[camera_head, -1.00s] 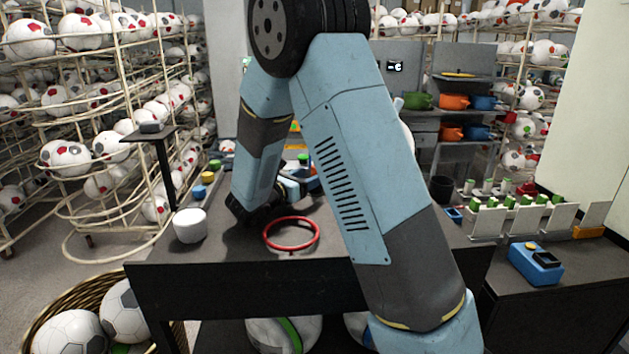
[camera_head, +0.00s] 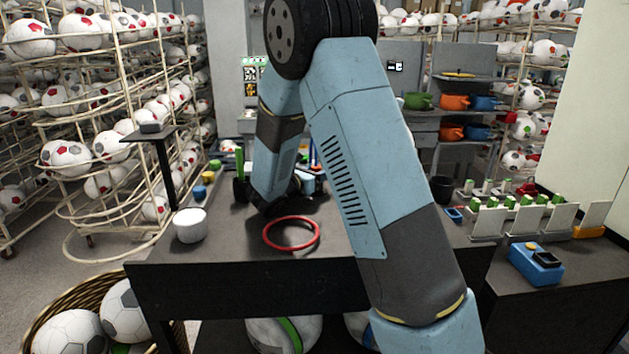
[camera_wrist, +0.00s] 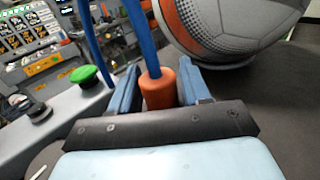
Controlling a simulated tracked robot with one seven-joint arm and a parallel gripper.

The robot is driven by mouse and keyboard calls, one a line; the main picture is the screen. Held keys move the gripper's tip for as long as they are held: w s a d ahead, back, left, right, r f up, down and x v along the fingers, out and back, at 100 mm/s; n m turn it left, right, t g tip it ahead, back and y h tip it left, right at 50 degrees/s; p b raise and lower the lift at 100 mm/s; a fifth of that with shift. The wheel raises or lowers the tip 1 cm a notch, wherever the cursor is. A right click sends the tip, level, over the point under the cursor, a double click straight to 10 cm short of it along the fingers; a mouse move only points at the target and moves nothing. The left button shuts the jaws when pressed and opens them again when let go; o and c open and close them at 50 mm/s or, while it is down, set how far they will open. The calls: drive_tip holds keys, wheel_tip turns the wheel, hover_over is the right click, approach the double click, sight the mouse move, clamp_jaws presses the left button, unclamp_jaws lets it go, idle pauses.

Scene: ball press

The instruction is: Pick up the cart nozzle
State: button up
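An orange cylindrical piece with a blue hose or rod rising from it, which looks like the cart nozzle (camera_wrist: 160,88), stands between my gripper's fingers in the wrist view. My gripper (camera_wrist: 161,86) has blue fingers close against both sides of it, with no clear gap. A second blue hose or rod (camera_wrist: 95,42) rises to its left. In the head view my own arm hides the gripper's tips and the nozzle.
A large orange and grey ball (camera_wrist: 235,25) is just beyond the gripper. A green button (camera_wrist: 85,73) sits on a grey panel to the left. On the dark table (camera_head: 210,262) are a red ring (camera_head: 291,234) and a white cup-like object (camera_head: 190,226).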

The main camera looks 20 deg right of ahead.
drive_tip(key=c, duration=0.8)
